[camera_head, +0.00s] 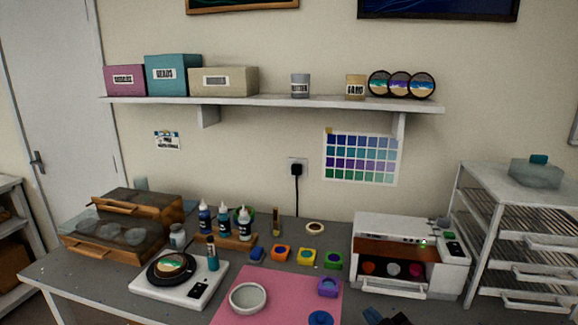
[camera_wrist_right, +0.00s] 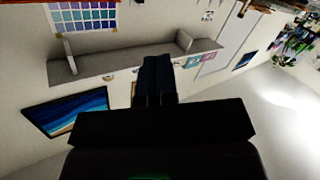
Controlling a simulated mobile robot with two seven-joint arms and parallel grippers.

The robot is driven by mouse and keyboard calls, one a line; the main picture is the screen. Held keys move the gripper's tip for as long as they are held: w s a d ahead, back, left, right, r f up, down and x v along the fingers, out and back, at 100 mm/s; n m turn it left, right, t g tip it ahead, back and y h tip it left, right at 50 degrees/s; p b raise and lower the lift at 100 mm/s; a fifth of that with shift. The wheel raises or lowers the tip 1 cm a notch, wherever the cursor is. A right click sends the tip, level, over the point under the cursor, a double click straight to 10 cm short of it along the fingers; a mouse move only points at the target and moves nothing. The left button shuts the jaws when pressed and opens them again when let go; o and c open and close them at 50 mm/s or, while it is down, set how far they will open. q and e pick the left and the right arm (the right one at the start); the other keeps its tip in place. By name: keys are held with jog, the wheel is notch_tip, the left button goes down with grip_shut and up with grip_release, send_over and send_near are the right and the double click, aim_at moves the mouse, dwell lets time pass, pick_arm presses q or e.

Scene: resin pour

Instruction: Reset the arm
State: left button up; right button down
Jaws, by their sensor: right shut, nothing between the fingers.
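My right gripper (camera_head: 386,317) shows only as a dark piece at the bottom edge of the head view, right of the pink mat. In the right wrist view my right gripper (camera_wrist_right: 156,64) points at the wall and shelf, which appear upside down. Its two dark fingers are together with nothing between them. My left gripper is not in view.
A grey table (camera_head: 90,270) holds a white scale (camera_head: 150,289), dropper bottles (camera_head: 224,218), small coloured molds (camera_head: 281,253), a pink mat (camera_head: 270,287) with a bowl (camera_head: 248,298), and a white curing box (camera_head: 395,228). A drying rack (camera_head: 480,200) stands right; a shelf (camera_head: 270,102) hangs above.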

jog(key=s+d+f+m+g+h, duration=0.2)
jog(key=s+d+f, duration=0.3)
jog(key=s+f, duration=0.4)
jog(key=s+d+f+m+g+h, duration=0.2)
jog(key=s+d+f+m, duration=0.3)
jog(key=s+f, duration=0.5)
jog(key=s+h+b, duration=0.1)
jog(key=s, duration=0.2)
jog(key=shift+s, duration=0.25)
jog(key=shift+d+f, duration=0.1)
